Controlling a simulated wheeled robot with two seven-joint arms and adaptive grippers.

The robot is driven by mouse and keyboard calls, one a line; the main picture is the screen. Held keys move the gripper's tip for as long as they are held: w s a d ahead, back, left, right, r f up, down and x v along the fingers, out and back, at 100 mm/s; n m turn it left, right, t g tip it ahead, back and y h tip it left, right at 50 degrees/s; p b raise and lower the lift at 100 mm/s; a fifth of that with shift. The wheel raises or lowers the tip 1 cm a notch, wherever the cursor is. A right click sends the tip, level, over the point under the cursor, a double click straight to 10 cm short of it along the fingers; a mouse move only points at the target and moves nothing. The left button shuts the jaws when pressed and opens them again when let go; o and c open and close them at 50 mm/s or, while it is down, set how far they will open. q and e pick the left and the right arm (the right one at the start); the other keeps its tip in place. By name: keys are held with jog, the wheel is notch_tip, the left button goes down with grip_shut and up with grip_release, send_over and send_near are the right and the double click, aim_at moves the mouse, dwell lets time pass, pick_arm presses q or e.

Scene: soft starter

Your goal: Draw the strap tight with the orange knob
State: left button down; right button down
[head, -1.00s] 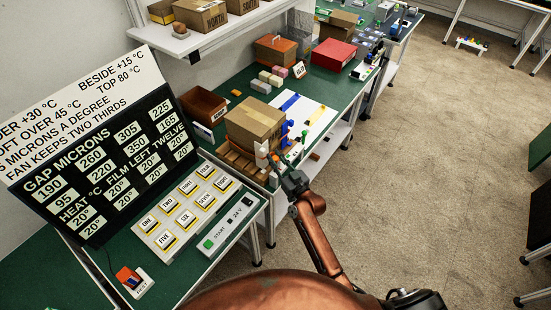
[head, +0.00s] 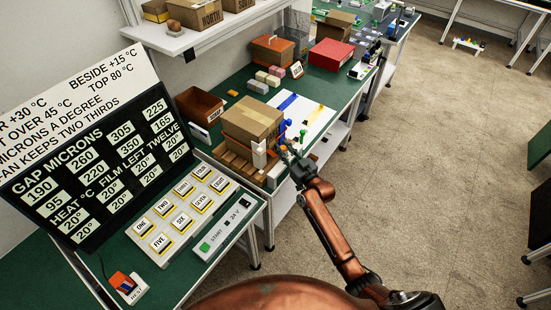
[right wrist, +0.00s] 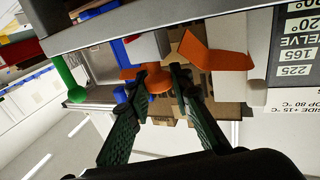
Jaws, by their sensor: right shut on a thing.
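A cardboard box (head: 252,115) sits on a wooden pallet (head: 236,163) at the near end of the far green bench. A white upright block (head: 259,155) stands at its front corner. My right gripper (head: 283,150) is beside that corner. In the right wrist view, its two dark fingers (right wrist: 159,78) stand around the orange knob (right wrist: 160,86) and are shut on it. A flat orange piece (right wrist: 215,50) shows next to it; I cannot tell whether it is the strap. The strap is not clear in the head view. My left gripper is out of view.
A blue knob (head: 287,124) and a green knob (head: 303,133) stand close to the gripper. A white sheet (head: 312,112) lies behind them. A button panel (head: 185,215) and the gap board (head: 105,165) are at the near left.

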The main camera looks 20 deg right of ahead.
jog(key=shift+w+d+f, duration=0.1)
jog(key=shift+w+d, duration=0.2)
jog(key=shift+d, duration=0.15)
jog(key=shift+r, duration=0.2)
jog(key=shift+d, duration=0.1)
jog(key=c, duration=1.7)
grip_release()
jog(key=shift+f, duration=0.1)
jog(key=shift+s+d+f, duration=0.1)
jog(key=shift+s, duration=0.4)
jog(key=v, duration=1.1)
